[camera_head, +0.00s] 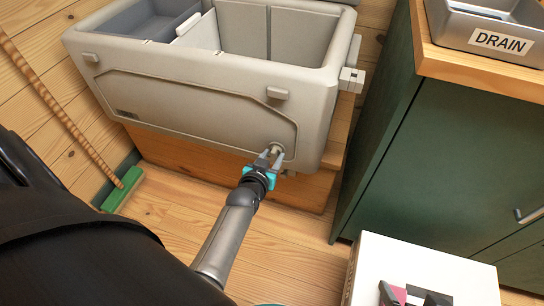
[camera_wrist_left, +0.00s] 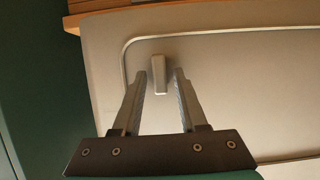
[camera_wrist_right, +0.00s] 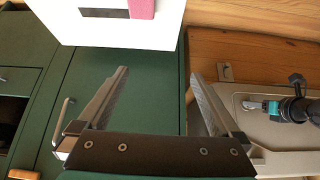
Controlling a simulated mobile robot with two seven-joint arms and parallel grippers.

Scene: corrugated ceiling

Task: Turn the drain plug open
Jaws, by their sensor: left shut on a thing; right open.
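The drain plug (camera_head: 277,149) sits low on the front right of the grey cooler (camera_head: 185,97). My left gripper (camera_head: 272,158) reaches it from the front and is shut on it. In the left wrist view the plug's handle (camera_wrist_left: 159,76) shows between the two fingertips (camera_wrist_left: 161,80), its long side running up and down the picture. My right gripper (camera_wrist_right: 158,78) is open and empty in the right wrist view, well away from the plug. The right wrist view also shows my left gripper at the cooler.
The cooler stands on a wooden base (camera_head: 225,172). A green cabinet (camera_head: 430,160) stands to its right, with a grey tray labelled DRAIN (camera_head: 492,41) on top. A white box (camera_head: 385,262) is at the lower right. A green broom (camera_head: 122,190) leans at the left.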

